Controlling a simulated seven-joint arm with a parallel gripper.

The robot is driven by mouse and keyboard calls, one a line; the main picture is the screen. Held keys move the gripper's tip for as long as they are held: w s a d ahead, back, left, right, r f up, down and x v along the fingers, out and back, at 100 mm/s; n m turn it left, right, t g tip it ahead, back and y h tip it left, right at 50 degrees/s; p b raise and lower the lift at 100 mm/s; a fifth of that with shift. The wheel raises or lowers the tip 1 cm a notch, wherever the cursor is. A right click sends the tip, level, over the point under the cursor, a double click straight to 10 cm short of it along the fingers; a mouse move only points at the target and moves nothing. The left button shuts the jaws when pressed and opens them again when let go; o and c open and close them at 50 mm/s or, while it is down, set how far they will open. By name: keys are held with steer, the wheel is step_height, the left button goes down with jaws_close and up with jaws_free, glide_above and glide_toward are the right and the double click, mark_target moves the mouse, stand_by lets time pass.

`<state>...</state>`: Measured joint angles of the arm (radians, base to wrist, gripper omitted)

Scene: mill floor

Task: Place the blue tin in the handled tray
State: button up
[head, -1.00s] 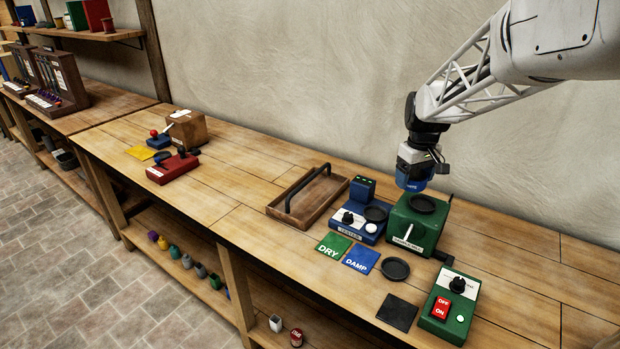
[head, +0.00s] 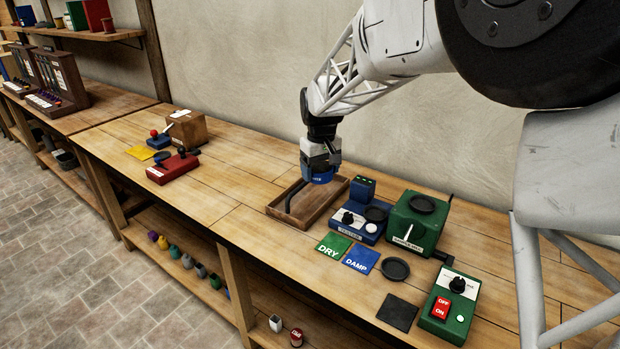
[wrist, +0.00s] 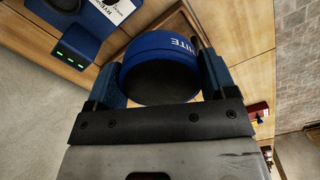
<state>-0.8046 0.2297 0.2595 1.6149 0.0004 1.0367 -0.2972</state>
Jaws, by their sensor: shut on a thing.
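My gripper (head: 320,172) is shut on the blue tin (head: 318,178) and holds it above the handled tray. In the wrist view the blue tin (wrist: 160,58), with white letters on its side, sits between the two fingers of my gripper (wrist: 160,75). The handled tray (head: 272,208) is a brown wooden tray with a dark bar handle, lying on the bench left of the blue tester. The tin and gripper hide the tray's far part and some of the handle.
Right of the tray stand a blue device (head: 350,224) with a dial, and a green mill (head: 415,225). A green DRY card (head: 333,245) and a blue DAMP card (head: 361,260) lie in front. The bench left of the tray is clear up to a red device (head: 173,168).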

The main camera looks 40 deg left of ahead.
step_height(320, 180, down, 5)
steer(key=shift+w+d, duration=0.1)
steer(key=shift+w, duration=0.1)
stand_by(0.4)
steer(key=shift+w+a+f, duration=0.25)
steer(key=shift+w+a, duration=1.6)
steer(key=shift+a, duration=0.05)
steer(key=shift+w+a+f, duration=0.25)
steer(key=shift+w+a, duration=1.6)
steer(key=shift+w+a+f, duration=0.25)
steer(key=shift+w+a, duration=1.6)
steer(key=shift+a, duration=0.05)
steer(key=shift+f, duration=1.75)
steer(key=shift+f, duration=0.1)
steer(key=o, duration=1)
